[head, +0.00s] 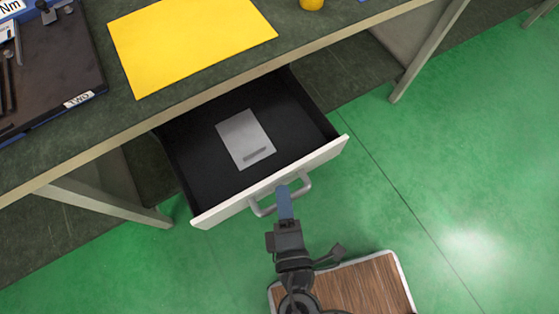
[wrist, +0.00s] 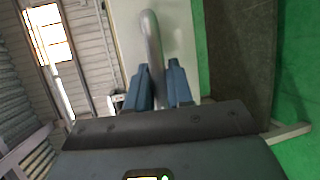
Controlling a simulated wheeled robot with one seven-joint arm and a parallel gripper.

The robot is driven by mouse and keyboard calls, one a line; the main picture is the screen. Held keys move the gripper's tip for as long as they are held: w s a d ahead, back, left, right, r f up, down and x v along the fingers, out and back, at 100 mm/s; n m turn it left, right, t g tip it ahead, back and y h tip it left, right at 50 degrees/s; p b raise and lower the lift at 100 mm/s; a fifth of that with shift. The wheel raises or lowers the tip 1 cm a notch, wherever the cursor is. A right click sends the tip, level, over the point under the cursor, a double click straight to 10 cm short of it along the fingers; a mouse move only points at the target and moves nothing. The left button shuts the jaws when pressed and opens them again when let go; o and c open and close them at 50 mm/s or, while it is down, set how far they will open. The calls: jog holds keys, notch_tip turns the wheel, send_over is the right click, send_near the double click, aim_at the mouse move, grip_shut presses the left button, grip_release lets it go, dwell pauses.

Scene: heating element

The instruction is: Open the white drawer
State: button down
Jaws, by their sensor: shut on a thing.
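The white drawer (head: 272,182) is pulled out from under the workbench, with its dark interior in plain view in the head view. Its grey handle (head: 306,184) is on the white front panel. My gripper (head: 284,192) is shut on the handle, its blue fingers around the bar. In the wrist view the handle (wrist: 152,42) runs between the two blue fingers of my gripper (wrist: 159,80), in front of the pale drawer front (wrist: 183,22). A flat grey plate (head: 245,139) with a dark slot lies inside the drawer.
The dark workbench top (head: 290,32) holds a yellow sheet (head: 188,40), a black tool case (head: 50,70) at the left and a small yellow object (head: 312,4). Bench legs (head: 428,52) stand at the sides. Green floor (head: 450,200) is clear to the right.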

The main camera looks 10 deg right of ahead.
jog(key=c, duration=1.1)
grip_release()
jog(key=b+v, duration=0.1)
jog(key=v, duration=0.7)
